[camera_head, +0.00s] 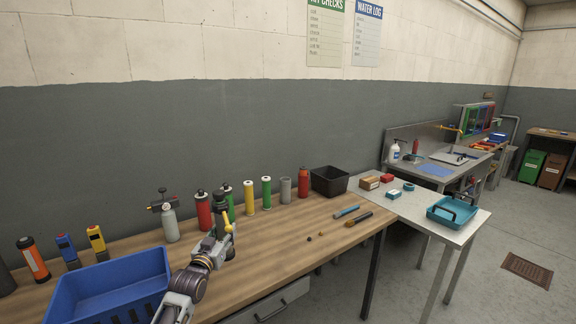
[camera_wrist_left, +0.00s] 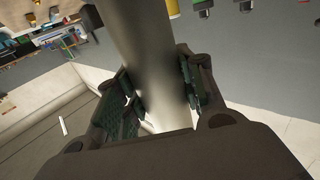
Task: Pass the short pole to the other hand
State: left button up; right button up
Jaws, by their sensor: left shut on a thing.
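My left gripper (camera_head: 222,226) is raised over the left part of the wooden bench, in front of the row of cylinders. In the left wrist view its two dark green-padded fingers (camera_wrist_left: 163,92) are shut around a smooth, pale grey-beige pole (camera_wrist_left: 148,55). The pole runs between the fingers and out past the top of that view; its far end is cut off. In the head view the pole is hard to make out; a small yellow part (camera_head: 228,222) shows at the gripper, and I cannot tell whether it belongs to the pole. My right gripper is in neither view.
A blue crate (camera_head: 75,312) stands at the front left of the bench (camera_head: 290,255). Red, green, yellow and grey cylinders and a gauge bottle (camera_head: 170,222) line the wall. A black bin (camera_head: 329,181) stands farther right. The front middle is mostly clear, with small items lying there.

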aim_at(218, 210)
pick_arm(q)
notch_tip(218, 210, up, 2)
jog(key=shift+w+r, duration=0.1)
jog(key=shift+w, duration=0.05)
jog(key=shift+y, duration=0.3)
jog(key=s+r, duration=0.1)
jog(key=r, duration=0.5)
jog(key=s+r, duration=0.1)
jog(key=r, duration=0.2)
jog(key=shift+s+d, duration=0.2)
jog(key=shift+s, duration=0.15)
jog(key=s, duration=0.1)
jog(key=s+r, duration=0.1)
jog(key=s, duration=0.1)
jog(key=shift+s+d+n, duration=0.1)
jog(key=shift+n, duration=0.2)
jog(key=s+f+y, duration=0.1)
jog(key=s+f, duration=0.5)
jog(key=f, duration=0.3)
jog(key=s+f+n, duration=0.1)
jog(key=s+f, duration=0.5)
jog(key=f, duration=0.4)
jog(key=s+f+y, duration=0.1)
jog(key=s+f, duration=0.5)
jog(key=f, duration=0.3)
jog(key=shift+a+f+y, duration=0.3)
jog(key=shift+a+f, duration=0.05)
jog(key=shift+a, duration=0.1)
jog(key=shift+r, duration=0.1)
